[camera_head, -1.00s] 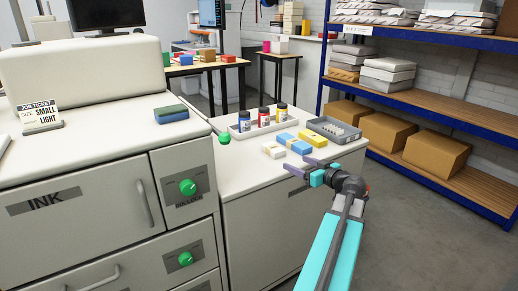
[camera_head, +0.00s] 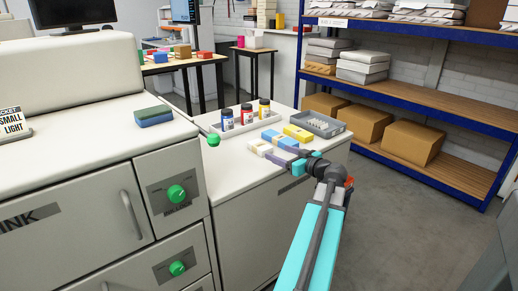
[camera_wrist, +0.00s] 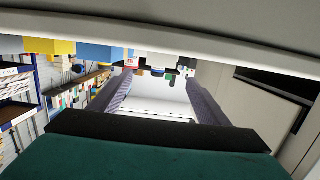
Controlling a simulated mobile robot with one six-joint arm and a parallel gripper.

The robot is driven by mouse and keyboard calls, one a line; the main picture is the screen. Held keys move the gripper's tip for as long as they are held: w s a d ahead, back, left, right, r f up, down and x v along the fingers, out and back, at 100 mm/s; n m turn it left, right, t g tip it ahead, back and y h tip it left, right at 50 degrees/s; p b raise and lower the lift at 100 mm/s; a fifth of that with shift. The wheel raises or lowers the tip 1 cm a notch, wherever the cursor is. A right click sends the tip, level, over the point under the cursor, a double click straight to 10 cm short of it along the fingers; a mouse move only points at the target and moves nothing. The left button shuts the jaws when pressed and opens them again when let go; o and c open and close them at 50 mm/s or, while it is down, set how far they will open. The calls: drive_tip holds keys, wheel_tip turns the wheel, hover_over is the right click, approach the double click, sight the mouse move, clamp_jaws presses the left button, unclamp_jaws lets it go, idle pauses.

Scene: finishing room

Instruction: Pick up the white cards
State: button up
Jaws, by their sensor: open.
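The white cards (camera_head: 260,147) are a small white block with a pale label, lying on the white counter (camera_head: 228,182) in the head view. Beside them, to the right, lie a blue pack (camera_head: 280,139) and a yellow pack (camera_head: 298,133). My gripper (camera_head: 283,154) is low over the counter, just right of the white cards, with its purple fingers pointing left toward them. In the wrist view my gripper (camera_wrist: 160,85) shows its fingers spread, with nothing clearly held between them. Whether a finger touches the cards cannot be told.
Behind the packs stands a white tray (camera_head: 210,128) with blue, red and yellow-labelled bottles. A grey tray (camera_head: 335,130) with small white pieces sits at the right. A green knob (camera_head: 213,141) is left of the cards. Blue shelving (camera_head: 405,38) stands behind right.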

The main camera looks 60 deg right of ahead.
sight(263, 147)
drive_tip(key=shift+x, duration=4)
drive_tip(key=shift+w+f, duration=0.1)
drive_tip(key=shift+p+x, duration=0.35)
drive_tip(key=shift+x, duration=2.15)
drive_tip(key=c, duration=1.2)
